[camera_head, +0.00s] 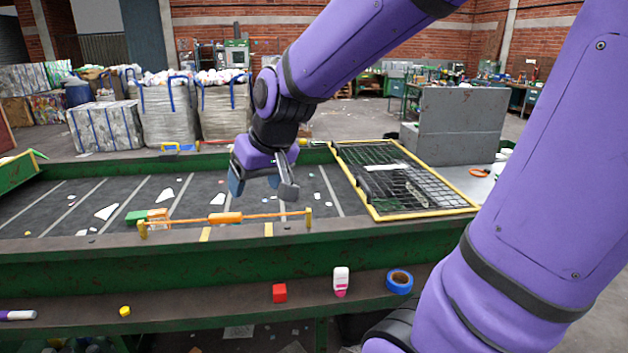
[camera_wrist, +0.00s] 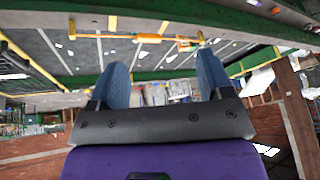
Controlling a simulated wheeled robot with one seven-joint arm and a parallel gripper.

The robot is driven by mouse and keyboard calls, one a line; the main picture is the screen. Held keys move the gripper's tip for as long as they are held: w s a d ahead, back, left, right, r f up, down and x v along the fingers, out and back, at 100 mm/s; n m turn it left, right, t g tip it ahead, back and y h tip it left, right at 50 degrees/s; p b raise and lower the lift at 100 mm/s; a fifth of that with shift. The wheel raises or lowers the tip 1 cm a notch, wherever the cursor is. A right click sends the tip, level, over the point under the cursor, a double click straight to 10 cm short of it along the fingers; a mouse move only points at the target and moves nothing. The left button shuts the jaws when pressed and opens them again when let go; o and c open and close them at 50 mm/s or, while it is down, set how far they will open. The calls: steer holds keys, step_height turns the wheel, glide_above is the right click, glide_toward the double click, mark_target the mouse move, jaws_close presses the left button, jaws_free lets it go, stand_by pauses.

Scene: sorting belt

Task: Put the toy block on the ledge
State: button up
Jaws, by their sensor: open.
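A red cube (camera_head: 279,293), which looks like the toy block, sits on the ledge (camera_head: 200,309) along the front of the belt in the head view. It stands left of a white and pink bottle and is clear of my gripper. My gripper (camera_head: 262,186) is above the dark belt, behind and higher than the cube. Its blue fingers are spread with nothing between them, as the wrist view also shows (camera_wrist: 161,62). I cannot make out the red cube in the wrist view.
The ledge also holds the bottle (camera_head: 341,281), blue tape (camera_head: 399,282), a yellow piece (camera_head: 125,311) and a marker (camera_head: 18,315). An orange-handled bar (camera_head: 225,218) runs along the belt's near edge. A green and orange item (camera_head: 147,216) and scraps lie on the belt (camera_head: 180,205).

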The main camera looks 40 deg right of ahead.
steer(key=s+r, duration=0.2)
steer(key=s, duration=0.5)
steer(key=s+r+n, duration=0.1)
steer(key=s+r, duration=0.2)
steer(key=s, duration=0.5)
steer(key=shift+d+h, duration=0.15)
steer(key=shift+h, duration=0.25)
